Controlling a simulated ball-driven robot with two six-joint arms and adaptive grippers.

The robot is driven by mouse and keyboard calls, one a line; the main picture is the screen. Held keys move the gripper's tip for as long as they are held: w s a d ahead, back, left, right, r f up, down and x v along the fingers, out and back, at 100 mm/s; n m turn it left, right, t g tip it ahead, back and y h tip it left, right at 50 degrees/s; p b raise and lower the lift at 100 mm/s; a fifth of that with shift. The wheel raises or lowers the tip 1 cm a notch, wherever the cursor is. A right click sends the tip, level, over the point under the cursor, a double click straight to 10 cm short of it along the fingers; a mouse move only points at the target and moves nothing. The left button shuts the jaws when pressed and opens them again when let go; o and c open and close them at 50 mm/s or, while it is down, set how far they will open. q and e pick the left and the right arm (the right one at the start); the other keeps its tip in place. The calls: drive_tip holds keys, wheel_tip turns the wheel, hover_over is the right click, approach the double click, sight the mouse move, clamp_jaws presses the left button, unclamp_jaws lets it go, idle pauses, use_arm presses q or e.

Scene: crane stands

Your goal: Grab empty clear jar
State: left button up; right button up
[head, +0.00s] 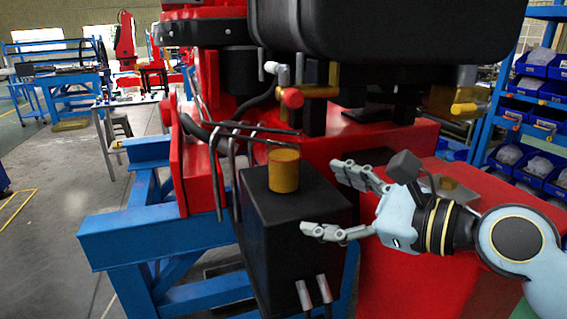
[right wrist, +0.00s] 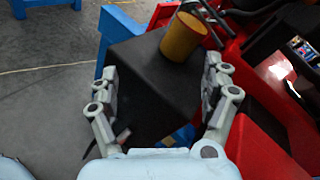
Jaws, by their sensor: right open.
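A yellow-orange cylinder with a reddish tint (head: 284,170) stands upright on top of a black box (head: 290,205). I see no plainly clear jar; I cannot tell whether this cylinder is the jar or whether it is empty. It also shows in the right wrist view (right wrist: 181,37), beyond and between the fingertips. My right gripper (head: 320,199) is open and empty, to the right of the cylinder, with its fingers pointing left toward it. The fingers do not touch the cylinder. My left gripper is not in view.
The black box sits beside a red machine base (head: 340,145) and a blue steel frame (head: 150,232). Bent metal rods and hoses (head: 235,140) rise just behind the cylinder. A big black housing (head: 390,45) hangs above. Shelves with blue bins (head: 540,90) stand at right; open floor lies left.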

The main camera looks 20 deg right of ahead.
sight(297, 153)
drive_tip(key=w+r+m, duration=0.1)
drive_tip(key=m, duration=0.1)
drive_tip(key=w+d+r+m+t, duration=0.1)
drive_tip(key=m, duration=0.1)
drive_tip(key=w+d+r+m+t, duration=0.1)
drive_tip(key=r+m, duration=0.1)
drive_tip(key=shift+m, duration=0.3)
drive_tip(key=x, duration=0.5)
drive_tip(key=shift+r, duration=0.1)
drive_tip(key=x, duration=0.2)
drive_tip(key=p+x, duration=0.1)
drive_tip(key=x, duration=0.2)
drive_tip(key=shift+w+a+f, duration=0.1)
drive_tip(key=shift+a+f, duration=0.1)
drive_tip(key=shift+a, duration=0.25)
drive_tip(key=shift+d, duration=0.1)
drive_tip(key=shift+c, duration=0.5)
drive_tip(key=c, duration=1.1)
drive_tip(key=shift+c, duration=0.9)
drive_tip(key=shift+r, duration=0.1)
